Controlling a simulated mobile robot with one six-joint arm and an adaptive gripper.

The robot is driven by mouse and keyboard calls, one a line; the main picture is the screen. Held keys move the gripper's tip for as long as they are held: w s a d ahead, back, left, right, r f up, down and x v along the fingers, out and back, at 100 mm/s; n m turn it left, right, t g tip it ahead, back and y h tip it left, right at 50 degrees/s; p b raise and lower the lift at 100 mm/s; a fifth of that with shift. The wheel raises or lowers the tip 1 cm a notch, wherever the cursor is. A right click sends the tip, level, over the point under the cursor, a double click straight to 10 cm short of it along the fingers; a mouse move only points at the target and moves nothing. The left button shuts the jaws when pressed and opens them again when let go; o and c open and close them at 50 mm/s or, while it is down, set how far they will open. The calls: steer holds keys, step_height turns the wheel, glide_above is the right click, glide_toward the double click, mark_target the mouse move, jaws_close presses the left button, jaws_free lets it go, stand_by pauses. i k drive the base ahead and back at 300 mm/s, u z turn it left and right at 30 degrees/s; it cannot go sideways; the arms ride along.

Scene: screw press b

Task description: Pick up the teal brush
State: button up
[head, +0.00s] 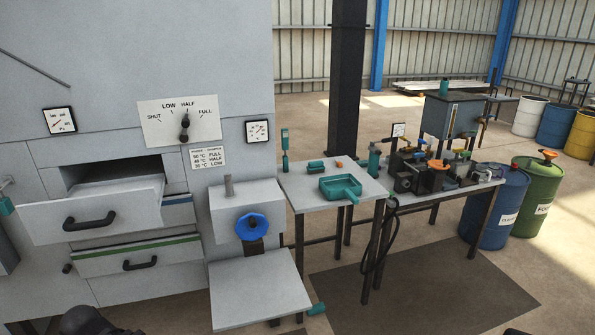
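A small teal block-like thing (316,166), which may be the teal brush, lies at the back of the small grey table (302,195). It is too small to make out bristles. In front of it on the same table sits a teal tray-like pan (341,187) with a handle toward the front right. Another teal piece (285,160) stands upright at the table's back left edge; I cannot tell what it is. My gripper is not in view; only a dark rounded part, perhaps of my arm, shows at the bottom left edge.
A grey machine with an open drawer (90,215) stands at left. A blue handwheel (252,226) and a low grey shelf (258,290) are left of the table. A cluttered bench (455,196) adjoins at right, with a hanging black hose (370,246). Floor in front is clear.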

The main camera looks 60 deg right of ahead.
mark_target(317, 166)
steer(key=u, duration=1.05)
steer(key=k, duration=1.65)
steer(key=z, duration=2.7)
steer(key=i, duration=0.1)
steer(key=u, duration=1.15)
